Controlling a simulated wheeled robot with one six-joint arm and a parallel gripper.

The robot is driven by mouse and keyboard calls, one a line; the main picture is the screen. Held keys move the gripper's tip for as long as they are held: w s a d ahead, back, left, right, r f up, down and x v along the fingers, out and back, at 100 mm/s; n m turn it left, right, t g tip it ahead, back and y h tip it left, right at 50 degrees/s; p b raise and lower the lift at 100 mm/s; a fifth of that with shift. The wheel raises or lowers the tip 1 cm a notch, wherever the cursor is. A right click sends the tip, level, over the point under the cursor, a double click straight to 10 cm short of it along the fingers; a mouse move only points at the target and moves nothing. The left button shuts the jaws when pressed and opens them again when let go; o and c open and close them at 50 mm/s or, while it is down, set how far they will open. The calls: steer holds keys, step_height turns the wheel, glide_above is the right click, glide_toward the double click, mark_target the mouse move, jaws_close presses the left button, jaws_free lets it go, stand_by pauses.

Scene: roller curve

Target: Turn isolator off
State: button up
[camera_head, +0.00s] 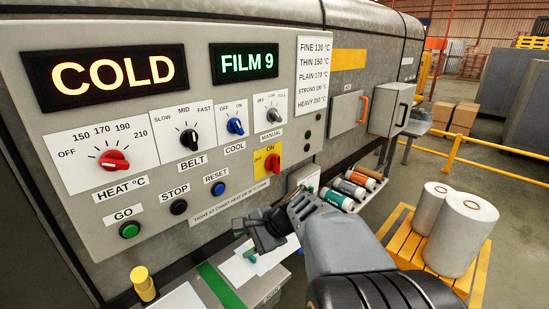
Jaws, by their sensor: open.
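The isolator is a red rotary handle (272,162) on a yellow plate (259,161) low on the right part of the grey control panel (225,115). ON is printed above it and OFF to its left. The handle looks roughly upright, toward ON. My gripper (250,233) is open and empty, below the isolator and apart from it, near the panel's lower edge. My arm comes in from the lower right and does not cover the isolator.
A red heat knob (113,160), black belt knob (189,140), blue cool knob (235,126) and grey knob (274,115) sit nearby. Green (129,230), black (179,207) and blue (218,189) buttons are lower left. A rack of rolls (350,188) stands right.

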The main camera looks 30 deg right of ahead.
steer(key=w+d+r+m+t, duration=0.4)
steer(key=d+m+t, duration=0.1)
steer(key=d+m, duration=0.35)
steer(key=m+t+h+p, duration=0.2)
steer(key=m+t+h, duration=0.1)
steer(key=m+t, duration=0.5)
glide_toward(279, 161)
steer(key=shift+m+g, duration=0.55)
steer(key=shift+g, duration=0.15)
steer(key=p+x, duration=0.1)
steer(key=x, duration=0.1)
steer(key=r+x, duration=0.1)
steer(key=x, duration=0.2)
steer(key=p+x, duration=0.1)
steer(key=x, duration=0.1)
steer(key=shift+w+r+p, duration=0.15)
steer(key=shift+w+p, duration=0.15)
steer(key=shift+w+a+h, duration=0.2)
steer(key=shift+w+h, duration=0.1)
steer(key=shift+w, duration=0.65)
jaws_close()
